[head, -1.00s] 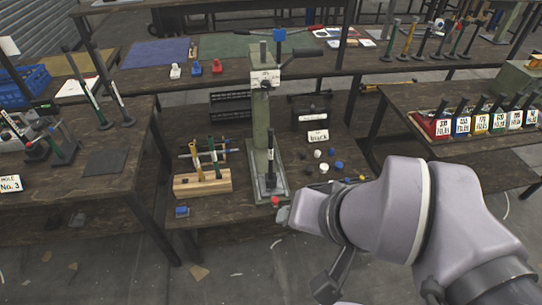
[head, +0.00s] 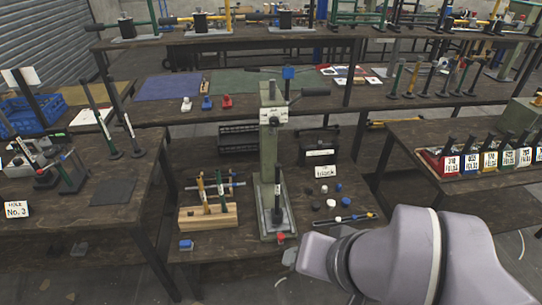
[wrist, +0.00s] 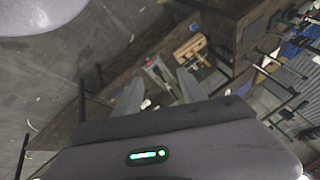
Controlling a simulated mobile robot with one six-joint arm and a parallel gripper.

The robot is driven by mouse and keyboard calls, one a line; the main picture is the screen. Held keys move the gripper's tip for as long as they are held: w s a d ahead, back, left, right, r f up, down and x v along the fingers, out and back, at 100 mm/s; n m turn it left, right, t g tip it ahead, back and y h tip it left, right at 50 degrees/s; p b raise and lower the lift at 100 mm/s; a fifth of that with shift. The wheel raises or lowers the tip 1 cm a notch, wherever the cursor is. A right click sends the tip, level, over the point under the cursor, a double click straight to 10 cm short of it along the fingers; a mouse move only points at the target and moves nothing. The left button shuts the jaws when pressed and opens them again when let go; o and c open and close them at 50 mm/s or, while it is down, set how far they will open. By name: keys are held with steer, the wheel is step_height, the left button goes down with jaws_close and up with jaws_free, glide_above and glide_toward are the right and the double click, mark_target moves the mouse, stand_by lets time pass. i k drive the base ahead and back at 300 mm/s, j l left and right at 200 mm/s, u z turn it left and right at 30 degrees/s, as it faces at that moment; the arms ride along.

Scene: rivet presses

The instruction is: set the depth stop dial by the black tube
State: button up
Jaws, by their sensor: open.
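A green rivet press (head: 268,150) stands on the middle bench, with a pale head plate (head: 273,115) carrying small markings. I cannot read them or tell for certain which part is the depth stop dial. A black tube (head: 278,209) stands upright at the press base, in front of the column. A red knob (head: 281,237) sits at the base's front edge. My gripper (wrist: 160,76) shows in the wrist view with its two fingers apart and nothing between them. It is still short of the bench. In the head view my arm is at the lower right, with the fingers not clearly seen.
A wooden rack (head: 208,217) with upright tools stands left of the press. A blue block (head: 186,244) lies before it. A card reading "black" (head: 325,171) and several loose black, white and blue caps lie to the right. A labelled row of bins (head: 470,162) is farther right.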

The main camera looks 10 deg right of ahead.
mark_target(273, 121)
steer(key=i+j+z, duration=0.2)
steer(key=i+j, duration=0.15)
steer(key=i+j+z, duration=0.4)
steer(key=i+j, duration=0.2)
steer(key=j, duration=0.25)
